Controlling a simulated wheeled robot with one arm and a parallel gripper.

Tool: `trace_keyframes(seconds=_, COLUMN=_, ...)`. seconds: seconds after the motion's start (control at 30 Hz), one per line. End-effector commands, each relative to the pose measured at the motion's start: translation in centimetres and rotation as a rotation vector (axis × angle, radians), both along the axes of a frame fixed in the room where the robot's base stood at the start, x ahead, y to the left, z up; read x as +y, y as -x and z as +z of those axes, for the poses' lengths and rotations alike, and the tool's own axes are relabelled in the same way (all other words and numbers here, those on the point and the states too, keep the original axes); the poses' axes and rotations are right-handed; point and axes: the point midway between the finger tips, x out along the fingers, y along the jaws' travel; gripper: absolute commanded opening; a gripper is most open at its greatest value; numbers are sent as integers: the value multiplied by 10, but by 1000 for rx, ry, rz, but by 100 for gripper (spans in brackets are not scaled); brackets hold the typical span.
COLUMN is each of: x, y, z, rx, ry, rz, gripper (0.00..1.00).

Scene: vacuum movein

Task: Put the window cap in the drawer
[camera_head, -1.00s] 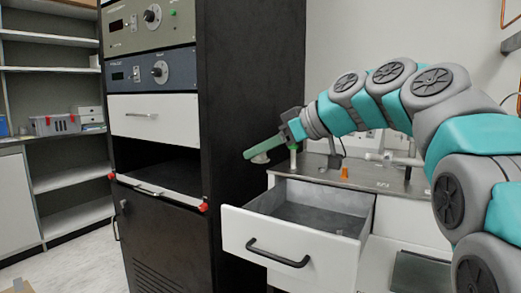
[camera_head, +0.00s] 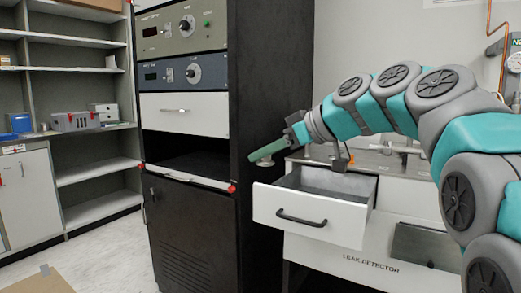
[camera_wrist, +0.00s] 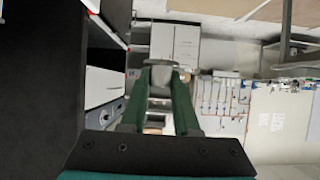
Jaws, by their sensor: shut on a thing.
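My gripper (camera_head: 254,157), with green fingers, is stretched out to the left and is up above the open drawer's left side in the head view. In the wrist view its fingertips (camera_wrist: 162,84) close on a small grey piece, the window cap (camera_wrist: 161,73). The cap is mostly hidden by the fingers, and only a bit of it shows under the fingers in the head view. The white drawer (camera_head: 310,218) with a black handle is pulled out of the leak detector cabinet. Its grey inside is partly visible and looks empty; the near floor is hidden by the front.
A tall black rack (camera_head: 268,80) stands close to the left of the drawer and gripper. Small fittings and an orange piece stand on the grey worktop (camera_head: 390,162) behind the drawer. Shelves (camera_head: 95,170) are at far left, and a cardboard box (camera_head: 38,281) lies on the floor.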

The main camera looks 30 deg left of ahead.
Motion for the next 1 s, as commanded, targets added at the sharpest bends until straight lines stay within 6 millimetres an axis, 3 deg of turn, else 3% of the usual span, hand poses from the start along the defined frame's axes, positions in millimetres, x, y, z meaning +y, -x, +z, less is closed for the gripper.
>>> trace_keyframes(seconds=0.27, x=-14, y=-3, z=-8, rx=-3, ry=0, rz=-51, gripper=0)
trace_keyframes(seconds=0.5, x=-42, y=-10, z=-25, rx=-6, ry=1, rz=-147, gripper=0)
trace_keyframes(seconds=0.77, x=-109, y=-31, z=-70, rx=-3, ry=0, rz=-391, gripper=0)
trace_keyframes(seconds=1.0, x=-196, y=-60, z=-130, rx=-1, ry=4, rz=-705, gripper=0)
